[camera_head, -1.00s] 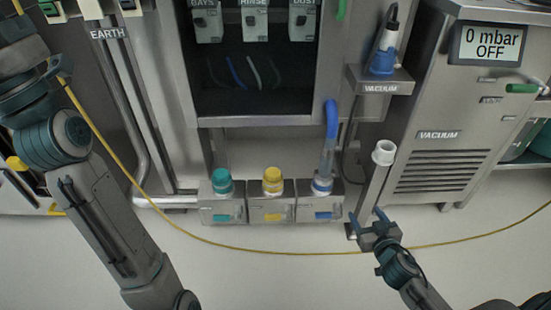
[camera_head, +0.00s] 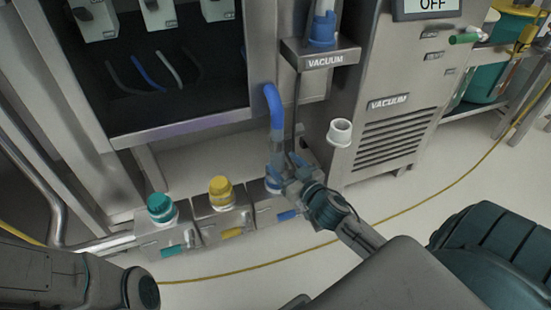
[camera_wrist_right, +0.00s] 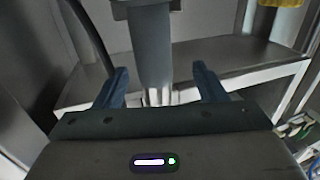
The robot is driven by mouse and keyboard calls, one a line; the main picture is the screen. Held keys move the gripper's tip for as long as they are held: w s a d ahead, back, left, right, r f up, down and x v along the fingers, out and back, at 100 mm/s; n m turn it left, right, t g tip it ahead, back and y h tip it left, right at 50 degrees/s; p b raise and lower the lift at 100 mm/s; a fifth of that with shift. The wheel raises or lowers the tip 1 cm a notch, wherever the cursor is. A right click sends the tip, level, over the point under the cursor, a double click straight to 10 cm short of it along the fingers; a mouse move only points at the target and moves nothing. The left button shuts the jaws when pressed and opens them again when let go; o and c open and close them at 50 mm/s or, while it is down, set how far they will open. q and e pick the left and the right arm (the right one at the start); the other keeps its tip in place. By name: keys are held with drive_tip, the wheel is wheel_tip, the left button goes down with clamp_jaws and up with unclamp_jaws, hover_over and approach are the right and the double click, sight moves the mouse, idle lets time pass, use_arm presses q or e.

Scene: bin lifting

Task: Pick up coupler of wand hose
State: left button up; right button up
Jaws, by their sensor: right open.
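A blue bent hose (camera_head: 271,100) with a clear tube section below it (camera_head: 277,150) runs down to the blue-labelled canister (camera_head: 268,208). I cannot tell which part is the wand hose's coupler. My right gripper (camera_head: 286,167) is at the lower part of the clear tube in the head view. In the right wrist view its two blue fingers (camera_wrist_right: 163,85) are apart, with a grey upright cylinder (camera_wrist_right: 150,45) beyond and between them. Contact cannot be made out. The right gripper partly hides the canister top. My left gripper is outside the head view.
Canisters with a teal cap (camera_head: 160,206) and a yellow cap (camera_head: 221,190) stand to the left. A vacuum holder (camera_head: 320,56) juts out above. A white cup-shaped fitting (camera_head: 340,132) is to the right. A yellow cable (camera_head: 400,213) crosses the floor.

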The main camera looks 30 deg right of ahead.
sight(281, 159)
drive_tip(key=shift+w, duration=0.9)
drive_tip(key=w, duration=0.3)
drive_tip(key=shift+d+p, duration=0.3)
drive_tip(key=shift+p, duration=0.1)
drive_tip(key=shift+w+f, duration=0.1)
drive_tip(key=shift+w, duration=0.25)
drive_tip(key=shift+w+b, duration=0.3)
drive_tip(key=shift+w, duration=0.35)
drive_tip(key=c, duration=1.3)
drive_tip(key=shift+o, duration=0.2)
drive_tip(key=shift+r, duration=0.2)
